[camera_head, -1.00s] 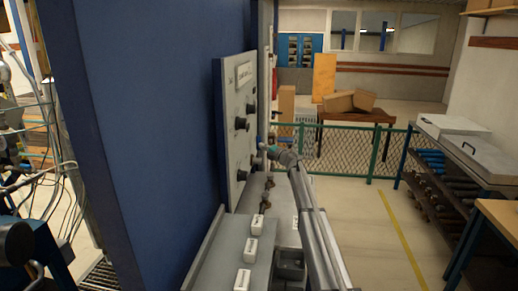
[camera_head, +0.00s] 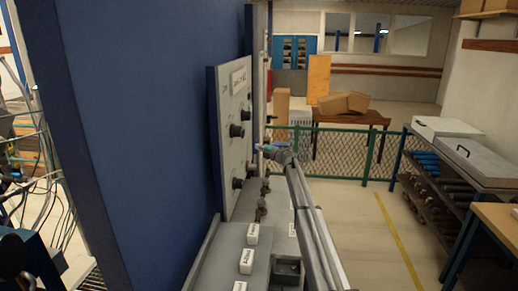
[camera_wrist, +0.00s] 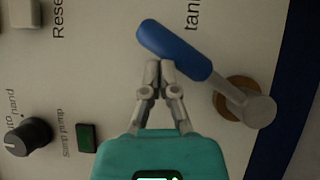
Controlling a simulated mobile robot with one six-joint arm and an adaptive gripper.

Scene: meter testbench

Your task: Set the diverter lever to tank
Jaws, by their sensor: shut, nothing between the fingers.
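The diverter lever has a blue handle (camera_wrist: 175,50) and a grey arm that runs to a pivot on a brown round base (camera_wrist: 236,98) in the wrist view. The handle slants up and left from the pivot, and the printed word "tank" (camera_wrist: 193,14) is above it. My gripper (camera_wrist: 160,66) is shut and empty. Its fingertips are just below the handle's lower edge; I cannot tell whether they touch it. In the head view my gripper (camera_head: 262,148) is beside the right edge of the grey panel (camera_head: 228,100), and the lever cannot be made out.
The wrist view also shows a black knob (camera_wrist: 28,137), a green button (camera_wrist: 87,137) and a pale button (camera_wrist: 24,13). In the head view, small white labelled boxes (camera_head: 247,261) stand on the grey bench below the panel. A shelf rack (camera_head: 440,185) is at right, with open floor before it.

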